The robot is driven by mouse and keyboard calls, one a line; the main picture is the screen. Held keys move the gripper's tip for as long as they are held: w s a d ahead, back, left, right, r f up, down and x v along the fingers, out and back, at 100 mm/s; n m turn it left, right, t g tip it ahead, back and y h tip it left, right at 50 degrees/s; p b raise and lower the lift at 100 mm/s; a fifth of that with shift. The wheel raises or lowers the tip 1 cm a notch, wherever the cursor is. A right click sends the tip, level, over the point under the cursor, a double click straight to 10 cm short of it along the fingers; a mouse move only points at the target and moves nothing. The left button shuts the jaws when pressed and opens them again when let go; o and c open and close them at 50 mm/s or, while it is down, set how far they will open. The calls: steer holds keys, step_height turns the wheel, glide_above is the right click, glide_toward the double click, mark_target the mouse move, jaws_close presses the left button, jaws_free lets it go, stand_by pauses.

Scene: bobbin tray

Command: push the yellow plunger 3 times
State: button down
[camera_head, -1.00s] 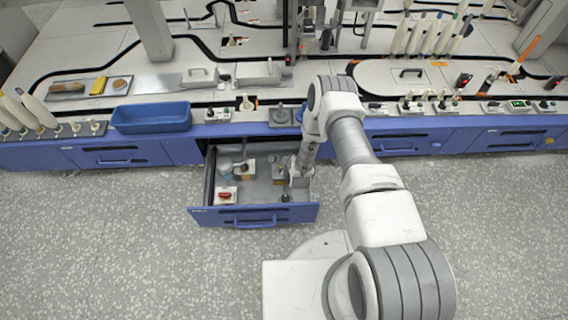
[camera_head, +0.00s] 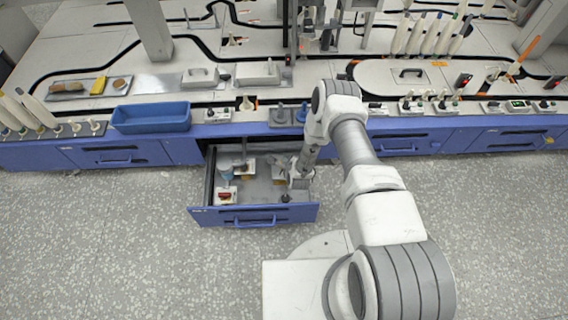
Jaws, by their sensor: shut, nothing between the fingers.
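The open drawer (camera_head: 208,212) below the workbench's front edge holds several small pieces. My gripper (camera_head: 294,184) points down into the right part of the drawer. It is shut and seems to hold nothing; its fingertips are small and hard to make out. A small yellow-brown patch (camera_head: 278,180) lies just left of my gripper. It may be the yellow plunger, but it is too small to be sure. I cannot tell whether my gripper touches it.
A red piece (camera_head: 224,196) sits on a pale block at the drawer's left. A dark knob (camera_head: 285,197) stands near the drawer's front right. A blue bin (camera_head: 151,108) stands at the bench edge. The floor left of the drawer is clear.

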steer(key=shift+f, duration=1.05)
stand_by(0.7)
stand_by(0.3)
steer(key=shift+r+p, duration=1.05)
steer(key=shift+r, duration=0.4)
steer(key=shift+r, duration=0.1)
step_height(320, 180, up, 5)
steer(key=p, duration=0.3)
steer(key=shift+p, duration=0.3)
